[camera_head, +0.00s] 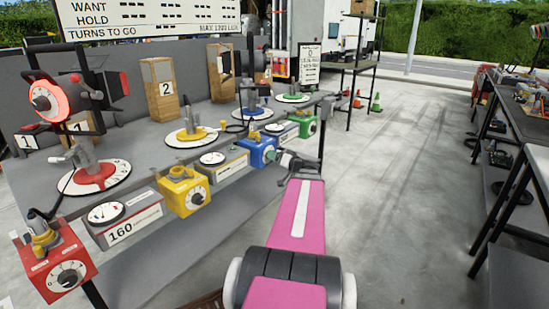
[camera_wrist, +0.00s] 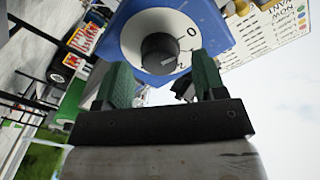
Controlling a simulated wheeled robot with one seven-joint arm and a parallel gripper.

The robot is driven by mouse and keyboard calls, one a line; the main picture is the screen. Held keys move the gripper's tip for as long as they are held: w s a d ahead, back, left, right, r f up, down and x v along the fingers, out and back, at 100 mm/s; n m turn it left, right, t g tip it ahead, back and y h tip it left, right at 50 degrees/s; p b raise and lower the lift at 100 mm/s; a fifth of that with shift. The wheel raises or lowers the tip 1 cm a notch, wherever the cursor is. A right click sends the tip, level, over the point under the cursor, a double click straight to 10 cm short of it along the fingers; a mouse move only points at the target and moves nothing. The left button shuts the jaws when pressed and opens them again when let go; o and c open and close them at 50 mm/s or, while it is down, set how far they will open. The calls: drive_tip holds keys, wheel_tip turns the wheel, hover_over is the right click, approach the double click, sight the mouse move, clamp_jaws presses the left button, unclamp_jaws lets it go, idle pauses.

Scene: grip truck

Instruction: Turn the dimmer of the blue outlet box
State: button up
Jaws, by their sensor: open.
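The blue outlet box (camera_head: 262,150) sits at the front edge of the long grey table in the head view, between a yellow box and a green box. In the wrist view the blue box (camera_wrist: 150,80) shows its white dial (camera_wrist: 203,22) and the round black dimmer knob (camera_wrist: 159,53). My gripper (camera_wrist: 162,78) is open, its two green fingers on either side below the knob in that picture. The fingertips look close to the knob; I cannot tell whether they touch it. In the head view my gripper (camera_head: 287,157) is small beside the blue box.
A yellow box (camera_head: 184,190), a red box (camera_head: 55,262) and a green box (camera_head: 304,123) line the same table edge (camera_head: 140,180). Lamps and wooden blocks stand behind. Another table (camera_head: 520,115) stands at the right. The concrete floor (camera_head: 400,190) between is clear.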

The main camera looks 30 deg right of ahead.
drive_tip(key=shift+w+a, duration=0.15)
drive_tip(key=shift+w, duration=0.3)
drive_tip(key=c, duration=0.9)
drive_tip(key=shift+m, duration=0.3)
drive_tip(key=shift+f+m+g+y, duration=0.15)
drive_tip(key=shift+m+g, duration=0.1)
drive_tip(key=shift+m, duration=3.35)
drive_tip(key=shift+r+m+g+y, duration=0.15)
drive_tip(key=shift+m+g, duration=0.1)
drive_tip(key=shift+m, duration=3.35)
drive_tip(key=shift+f, duration=0.15)
